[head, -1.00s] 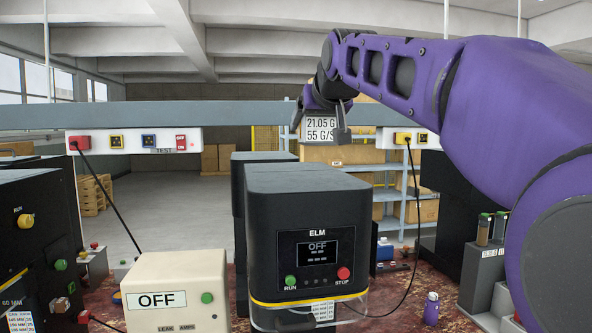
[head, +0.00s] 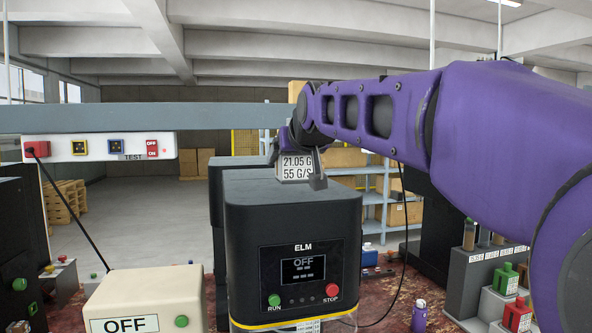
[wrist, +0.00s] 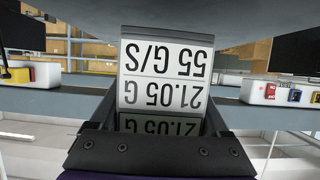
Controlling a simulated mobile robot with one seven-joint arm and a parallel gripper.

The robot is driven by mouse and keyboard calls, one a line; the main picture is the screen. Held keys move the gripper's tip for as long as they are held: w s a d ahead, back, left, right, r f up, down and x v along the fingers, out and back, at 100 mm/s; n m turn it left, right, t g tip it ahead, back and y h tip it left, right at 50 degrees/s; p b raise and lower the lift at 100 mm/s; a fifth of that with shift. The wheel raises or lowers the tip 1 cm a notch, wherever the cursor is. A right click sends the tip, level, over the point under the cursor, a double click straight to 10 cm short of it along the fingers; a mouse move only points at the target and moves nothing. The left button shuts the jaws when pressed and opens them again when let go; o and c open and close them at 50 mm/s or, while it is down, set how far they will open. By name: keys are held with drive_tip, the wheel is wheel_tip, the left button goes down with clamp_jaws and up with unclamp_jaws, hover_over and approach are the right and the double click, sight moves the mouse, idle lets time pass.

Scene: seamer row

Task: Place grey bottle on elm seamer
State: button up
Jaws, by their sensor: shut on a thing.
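The elm seamer (head: 245,270) is a dark box-shaped machine in the middle of the head view, with ELM on its front and a display reading OFF. My gripper (head: 300,176) is over its top in the picture, shut on a pale labelled block (head: 296,163) printed 21.05 G and 55 G/S. In the wrist view the block (wrist: 165,75) shows upside down between the jaws. Whether it touches the seamer's top I cannot tell. I make out no clearly grey bottle; a small purple bottle (head: 419,316) stands on the bench right of the seamer.
A cream box reading OFF (head: 145,300) stands at front left. A grey beam (head: 100,117) crosses behind the seamer, with a white socket strip (head: 100,148) on it.

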drive_tip(key=shift+f, duration=1.1)
drive_tip(key=shift+f, duration=0.15)
drive_tip(key=o, duration=1.4)
drive_tip(key=shift+s+r, duration=0.1)
drive_tip(key=shift+r, duration=0.1)
